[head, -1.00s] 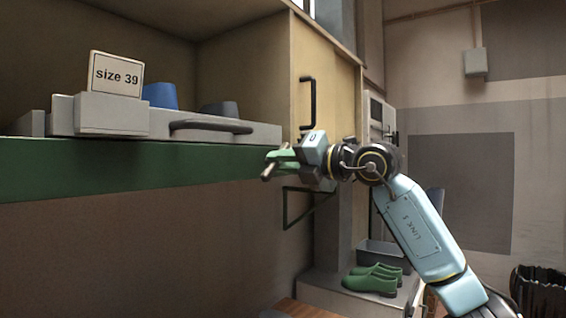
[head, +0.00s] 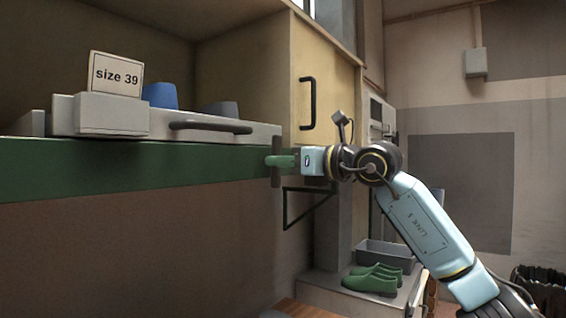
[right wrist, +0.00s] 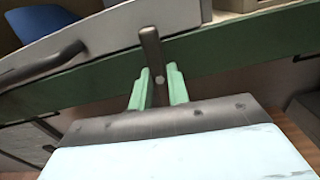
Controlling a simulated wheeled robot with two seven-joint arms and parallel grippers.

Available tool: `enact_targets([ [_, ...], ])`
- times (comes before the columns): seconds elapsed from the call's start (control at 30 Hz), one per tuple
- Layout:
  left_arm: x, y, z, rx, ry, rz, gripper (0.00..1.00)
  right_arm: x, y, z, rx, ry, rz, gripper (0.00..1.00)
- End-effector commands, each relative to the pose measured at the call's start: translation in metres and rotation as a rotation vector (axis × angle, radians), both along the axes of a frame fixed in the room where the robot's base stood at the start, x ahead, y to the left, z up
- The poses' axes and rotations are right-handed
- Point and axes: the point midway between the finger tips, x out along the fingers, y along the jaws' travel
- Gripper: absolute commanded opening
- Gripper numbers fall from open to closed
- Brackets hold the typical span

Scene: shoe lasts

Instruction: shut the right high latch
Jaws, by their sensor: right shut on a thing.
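The right high latch (head: 275,178) is a dark bar on the right end of the green shelf front. It stands upright in the head view. In the right wrist view the latch (right wrist: 151,48) rises past the green edge in front of the grey tray's face. My right gripper (head: 278,162) is shut on the latch, with its green fingers (right wrist: 157,88) on either side of the bar. The grey tray (head: 245,140) with a dark handle sits on the shelf (head: 130,172). My left gripper is not in view.
A "size 39" sign (head: 116,74) and blue and grey lasts are at the tray. A cabinet side panel (head: 330,60) with a black handle (head: 307,104) stands behind my right gripper. Green shoes (head: 372,280) and a grey bin (head: 385,253) are lower right.

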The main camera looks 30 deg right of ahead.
Motion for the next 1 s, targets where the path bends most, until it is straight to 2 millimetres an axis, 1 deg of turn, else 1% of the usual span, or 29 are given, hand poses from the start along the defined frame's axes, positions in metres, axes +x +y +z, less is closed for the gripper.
enact_targets([
  [0.27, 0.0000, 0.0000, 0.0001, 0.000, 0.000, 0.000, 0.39, -0.0001, -0.0002, 0.0005, -0.059, -0.025, 0.000, 0.00],
  [0.7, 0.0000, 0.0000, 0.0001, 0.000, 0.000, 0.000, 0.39, -0.0001, -0.0002, 0.0005, -0.067, -0.029, -0.001, 0.00],
  [0.73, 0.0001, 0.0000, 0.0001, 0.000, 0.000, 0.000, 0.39, -0.0001, -0.0002, 0.0005, -0.067, -0.029, -0.001, 0.21],
  [0.8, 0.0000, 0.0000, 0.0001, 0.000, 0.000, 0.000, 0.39, -0.0002, -0.0001, 0.0005, -0.067, -0.029, -0.001, 0.30],
  [0.87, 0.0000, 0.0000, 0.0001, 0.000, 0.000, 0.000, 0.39, -0.0002, -0.0001, 0.0004, -0.066, -0.028, 0.000, 0.38],
  [1.0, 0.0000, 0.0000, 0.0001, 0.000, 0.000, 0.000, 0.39, -0.0002, -0.0001, 0.0003, -0.065, -0.028, 0.000, 0.39],
])
